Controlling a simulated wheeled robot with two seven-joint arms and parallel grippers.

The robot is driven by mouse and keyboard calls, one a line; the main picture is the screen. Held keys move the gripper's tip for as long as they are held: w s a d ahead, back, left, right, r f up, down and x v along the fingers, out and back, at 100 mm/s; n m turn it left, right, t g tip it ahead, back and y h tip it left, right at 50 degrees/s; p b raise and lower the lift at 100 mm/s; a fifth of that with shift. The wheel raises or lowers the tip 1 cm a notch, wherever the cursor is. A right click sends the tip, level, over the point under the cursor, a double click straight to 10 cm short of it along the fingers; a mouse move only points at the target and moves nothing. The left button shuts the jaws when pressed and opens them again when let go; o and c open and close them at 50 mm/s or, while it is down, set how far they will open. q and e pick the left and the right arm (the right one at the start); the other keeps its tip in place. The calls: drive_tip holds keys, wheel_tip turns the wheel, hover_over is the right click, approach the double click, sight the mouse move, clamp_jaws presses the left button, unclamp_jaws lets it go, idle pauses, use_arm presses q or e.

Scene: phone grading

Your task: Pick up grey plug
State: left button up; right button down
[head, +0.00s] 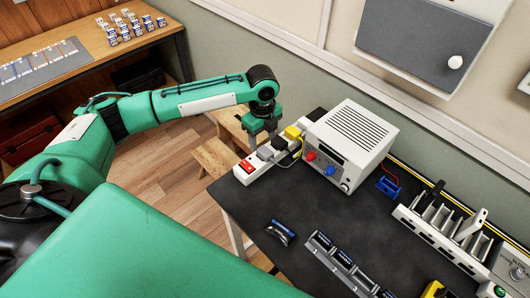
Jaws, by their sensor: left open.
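A white power strip (256,170) with a red switch lies at the back left corner of the dark table. The grey plug (266,153) sits on the strip, just past the red switch. A yellow plug (293,132) is farther along it. My left gripper (262,142) points down over the strip at the grey plug. It is open, and its fingers partly hide the plug. I cannot tell whether they touch it. My right gripper is not in view.
A white power supply (350,146) with red and blue knobs stands right of the strip. A small dark device (281,232) and numbered grey trays (335,262) lie nearer the front. A white slotted rack (440,238) stands at right. The table between is clear.

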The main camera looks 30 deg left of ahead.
sight(265, 151)
use_arm(q)
drive_tip(key=shift+d+f+p, duration=0.2)
drive_tip(key=shift+f+p, duration=0.25)
drive_tip(key=shift+f, duration=0.55)
wheel_tip(265, 151, down, 2)
drive_tip(key=shift+w+d+f, duration=0.1)
drive_tip(key=shift+w+f, duration=0.05)
drive_tip(key=shift+f, duration=0.35)
drive_tip(key=c, duration=1.2)
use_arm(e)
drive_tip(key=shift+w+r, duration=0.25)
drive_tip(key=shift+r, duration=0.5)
